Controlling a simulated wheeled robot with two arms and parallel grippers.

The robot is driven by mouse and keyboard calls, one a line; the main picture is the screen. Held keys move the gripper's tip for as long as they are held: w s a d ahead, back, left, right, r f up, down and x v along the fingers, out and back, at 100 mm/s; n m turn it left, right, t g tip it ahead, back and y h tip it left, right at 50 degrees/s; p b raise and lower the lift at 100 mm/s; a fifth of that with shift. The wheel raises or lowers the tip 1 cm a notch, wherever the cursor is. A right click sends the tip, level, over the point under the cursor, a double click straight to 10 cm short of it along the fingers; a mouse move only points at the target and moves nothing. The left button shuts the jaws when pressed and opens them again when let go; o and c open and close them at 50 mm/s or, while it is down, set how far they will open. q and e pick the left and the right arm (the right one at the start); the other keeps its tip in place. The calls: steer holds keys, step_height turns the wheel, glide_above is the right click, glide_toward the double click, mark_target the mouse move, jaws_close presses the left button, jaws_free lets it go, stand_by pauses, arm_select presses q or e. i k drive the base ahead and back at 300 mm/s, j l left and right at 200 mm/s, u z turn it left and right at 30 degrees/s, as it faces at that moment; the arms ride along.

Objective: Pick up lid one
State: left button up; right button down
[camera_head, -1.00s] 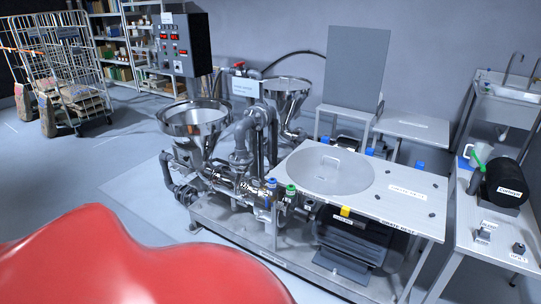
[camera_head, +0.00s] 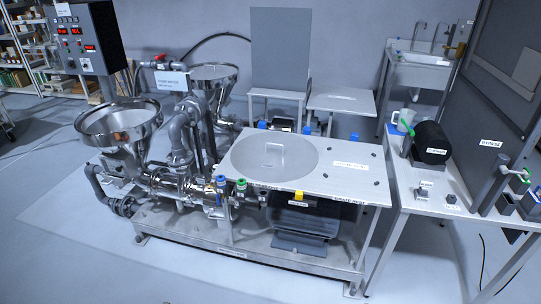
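A round, flat grey disc with a raised handle (camera_head: 273,158) lies on the metal table top (camera_head: 352,171) right of the pump assembly. It looks like a lid, but no readable label confirms that it is lid one. A steel hopper (camera_head: 120,124) stands uncovered at the left. A second, smaller hopper (camera_head: 214,75) stands behind the pipes and also looks uncovered. Neither of my grippers is in view.
An upright grey panel (camera_head: 280,50) stands behind the table. A side bench (camera_head: 425,195) at the right carries a black cylinder (camera_head: 432,143) and a white mug (camera_head: 403,121). A control box (camera_head: 83,38) is at the far left. The floor in front is clear.

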mark_target(273, 157)
steer(key=i+u, duration=0.25)
steer(key=i, duration=0.25)
steer(key=i+u, duration=0.75)
steer(key=i+l+u, duration=0.1)
steer(key=i+u, duration=0.3)
steer(key=i+j, duration=0.2)
steer(key=i, duration=0.15)
steer(key=i+j+u, duration=0.1)
steer(key=i, duration=0.3)
steer(key=i+j+z, duration=0.1)
steer(key=z, duration=0.35)
steer(key=i+j+z, duration=0.15)
steer(key=z, duration=0.3)
steer(key=i+j+z, duration=0.2)
steer(key=z, duration=0.25)
steer(key=i+z, duration=0.3)
steer(key=z, duration=0.15)
steer(key=i+j+z, duration=0.15)
steer(key=i+z, duration=0.15)
steer(key=z, duration=0.15)
